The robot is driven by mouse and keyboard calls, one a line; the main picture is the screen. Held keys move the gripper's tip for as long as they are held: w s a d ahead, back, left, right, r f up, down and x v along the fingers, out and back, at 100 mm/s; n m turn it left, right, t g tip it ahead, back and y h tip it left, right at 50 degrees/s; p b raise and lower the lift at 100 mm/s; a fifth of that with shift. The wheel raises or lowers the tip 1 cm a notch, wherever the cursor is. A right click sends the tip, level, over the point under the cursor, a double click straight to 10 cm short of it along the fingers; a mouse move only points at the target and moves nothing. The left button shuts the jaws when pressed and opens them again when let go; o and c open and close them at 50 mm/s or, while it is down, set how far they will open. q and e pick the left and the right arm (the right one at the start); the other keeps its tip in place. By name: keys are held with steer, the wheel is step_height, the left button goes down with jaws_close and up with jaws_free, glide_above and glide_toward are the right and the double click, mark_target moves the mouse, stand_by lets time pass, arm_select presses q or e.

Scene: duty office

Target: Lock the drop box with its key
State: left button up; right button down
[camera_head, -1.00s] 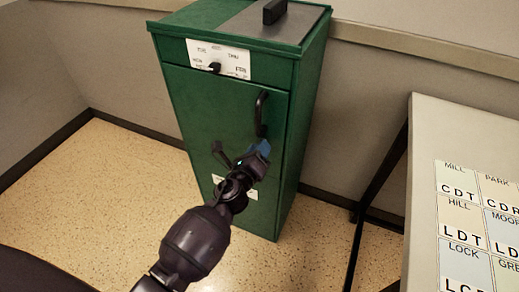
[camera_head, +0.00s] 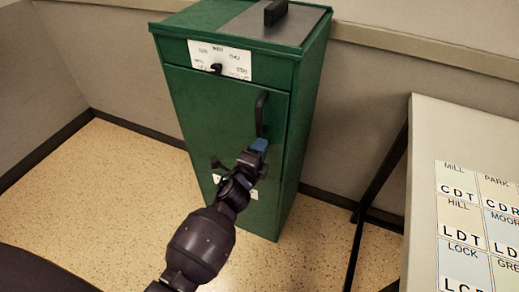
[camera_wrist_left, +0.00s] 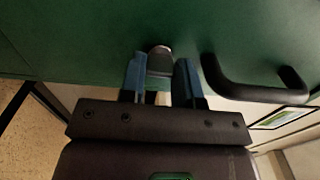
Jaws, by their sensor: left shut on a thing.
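The green drop box (camera_head: 225,125) stands upright on the floor, its door closed. A black handle (camera_head: 261,113) is on the right of the door and also shows in the left wrist view (camera_wrist_left: 255,88). My left gripper (camera_head: 259,146) is at the door just below the handle. In the left wrist view its blue fingers (camera_wrist_left: 161,80) are shut on a dark key head (camera_wrist_left: 160,64). A pale ring shows at the key's far end against the green door; how deep the key sits in the lock cannot be told. My right gripper is not in view.
A white label plate with a black knob (camera_head: 216,69) is on the box's upper front. A dark lid with a black grip (camera_head: 275,11) is on top. A table (camera_head: 450,125) with lettered cards (camera_head: 462,220) stands at the right. Floor is clear at the left.

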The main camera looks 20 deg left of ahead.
arm_select(q)
steer(key=shift+n, duration=0.3)
stand_by(0.4)
steer(key=o, duration=0.9)
steer(key=shift+s, duration=0.1)
steer(key=s, duration=0.5)
steer(key=s+p, duration=0.1)
steer(key=s, duration=0.4)
steer(key=shift+s+a, duration=0.2)
steer(key=shift+s, duration=0.15)
